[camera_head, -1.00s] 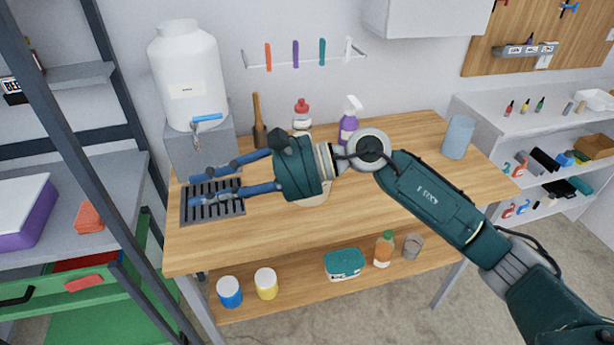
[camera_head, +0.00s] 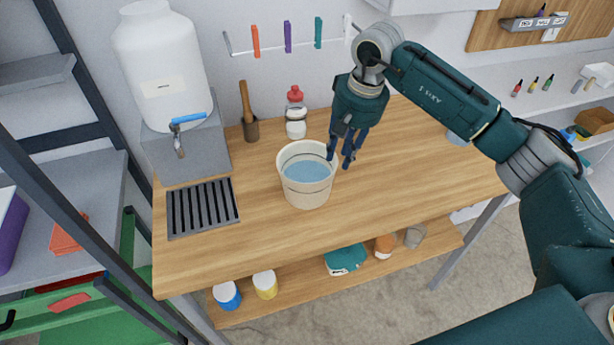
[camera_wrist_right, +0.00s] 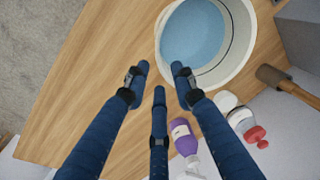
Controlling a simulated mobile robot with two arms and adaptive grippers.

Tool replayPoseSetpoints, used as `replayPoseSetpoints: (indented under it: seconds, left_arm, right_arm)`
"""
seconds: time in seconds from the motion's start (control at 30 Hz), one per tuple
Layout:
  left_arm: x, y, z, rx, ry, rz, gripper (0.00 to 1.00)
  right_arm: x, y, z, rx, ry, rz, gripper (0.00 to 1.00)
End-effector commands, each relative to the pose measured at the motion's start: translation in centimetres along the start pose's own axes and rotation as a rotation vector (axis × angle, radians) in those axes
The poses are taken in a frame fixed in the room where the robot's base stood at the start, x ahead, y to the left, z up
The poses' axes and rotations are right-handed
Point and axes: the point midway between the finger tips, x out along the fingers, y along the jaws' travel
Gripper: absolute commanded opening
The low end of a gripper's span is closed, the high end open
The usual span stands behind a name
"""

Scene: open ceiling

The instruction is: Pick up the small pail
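The small pail (camera_head: 308,196) is a cream bucket with a dark band near its rim and blue water inside. It stands upright on the wooden bench. In the right wrist view the pail (camera_wrist_right: 243,42) is at the top, just beyond the fingertips. My right gripper (camera_head: 341,158) points down at the pail's right side, one finger close to the rim; I cannot tell whether it touches. In the wrist view its three blue fingers (camera_wrist_right: 160,76) are spread with nothing between them. My left gripper is not in view.
A white water tank (camera_head: 166,65) with a blue tap stands left, behind a slotted drain grate (camera_head: 203,208). A wooden-handled tool (camera_head: 248,110) and a red-capped bottle (camera_head: 296,115) stand behind the pail. A purple spray bottle (camera_wrist_right: 184,137) shows in the wrist view. The bench front is clear.

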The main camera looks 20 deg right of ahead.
Motion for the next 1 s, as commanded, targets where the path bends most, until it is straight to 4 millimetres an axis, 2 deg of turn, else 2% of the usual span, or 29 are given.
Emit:
replayPoseSetpoints:
  seconds: [0.07,0.3,0.37,0.47,0.67,0.77,0.8,1.0]
  left_arm:
    - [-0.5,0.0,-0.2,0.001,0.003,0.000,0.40]
    - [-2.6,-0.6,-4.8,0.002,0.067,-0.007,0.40]
    - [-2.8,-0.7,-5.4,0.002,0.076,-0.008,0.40]
    - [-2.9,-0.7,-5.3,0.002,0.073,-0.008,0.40]
    - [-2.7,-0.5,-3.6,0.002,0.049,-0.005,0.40]
    - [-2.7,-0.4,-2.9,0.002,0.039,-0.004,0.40]
    - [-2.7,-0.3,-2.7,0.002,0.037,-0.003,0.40]
    - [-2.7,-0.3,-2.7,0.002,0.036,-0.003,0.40]
  right_arm:
    - [0.4,-0.1,0.0,0.000,-0.002,0.000,0.25]
    - [3.8,-0.4,-0.4,0.002,-0.004,-0.001,0.25]
    - [4.5,-0.3,-0.4,0.002,-0.003,0.000,0.25]
    - [5.2,-0.3,-0.5,0.001,0.000,-0.002,0.25]
    - [5.4,-0.3,-0.5,0.000,0.001,-0.002,0.25]
    - [5.4,-0.3,-0.5,0.001,0.001,-0.002,0.10]
    - [5.3,-0.3,-0.5,0.001,0.001,-0.002,0.01]
    - [5.3,-0.4,-0.5,0.001,0.002,-0.003,0.00]
